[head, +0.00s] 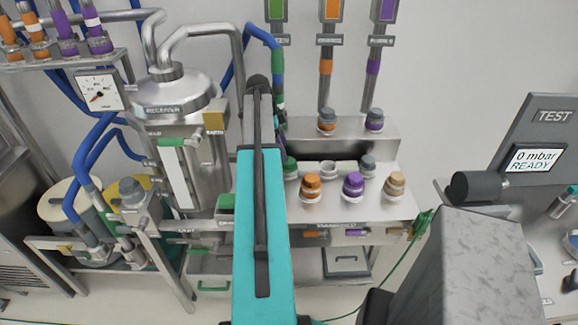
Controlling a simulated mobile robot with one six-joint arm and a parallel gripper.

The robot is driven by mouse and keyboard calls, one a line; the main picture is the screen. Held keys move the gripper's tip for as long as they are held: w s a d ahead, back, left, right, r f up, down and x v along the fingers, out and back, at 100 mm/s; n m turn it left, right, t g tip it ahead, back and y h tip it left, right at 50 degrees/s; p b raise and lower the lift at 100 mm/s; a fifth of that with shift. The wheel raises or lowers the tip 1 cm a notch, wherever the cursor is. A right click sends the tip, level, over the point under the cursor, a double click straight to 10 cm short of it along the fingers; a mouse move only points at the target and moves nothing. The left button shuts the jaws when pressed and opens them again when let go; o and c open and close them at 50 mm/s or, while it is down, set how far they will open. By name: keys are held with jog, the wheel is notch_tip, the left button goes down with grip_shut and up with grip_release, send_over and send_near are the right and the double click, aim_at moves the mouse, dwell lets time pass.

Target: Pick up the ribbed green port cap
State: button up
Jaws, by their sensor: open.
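A green cap (290,166) sits on the stepped metal manifold, in the back row of its lower step. It is partly hidden behind my teal arm, and its ribs are too small to make out. My gripper is not visible; my arm rises through the middle of the view and covers what lies behind it. Beside the green cap stand an orange cap (311,184), a purple cap (353,184) and a tan cap (396,182) in the front row.
Two grey-topped caps stand on the upper step (350,128), below hanging pipes. A steel receiver vessel (178,100) with blue hoses is at left. A test console (545,135) reading "0 mbar READY" is at right. A green cable hangs at the manifold's right end.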

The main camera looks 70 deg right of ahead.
jog(key=shift+f, duration=0.3)
jog(key=shift+s, duration=0.1)
jog(key=shift+p+x, duration=1.45)
jog(key=shift+x, duration=1.1)
jog(key=shift+d, duration=0.1)
jog(key=c, duration=1.4)
jog(key=shift+o, duration=0.2)
jog(key=shift+r, duration=0.15)
notch_tip(320, 180, up, 10)
jog(key=b, duration=0.3)
jog(key=shift+b, duration=0.3)
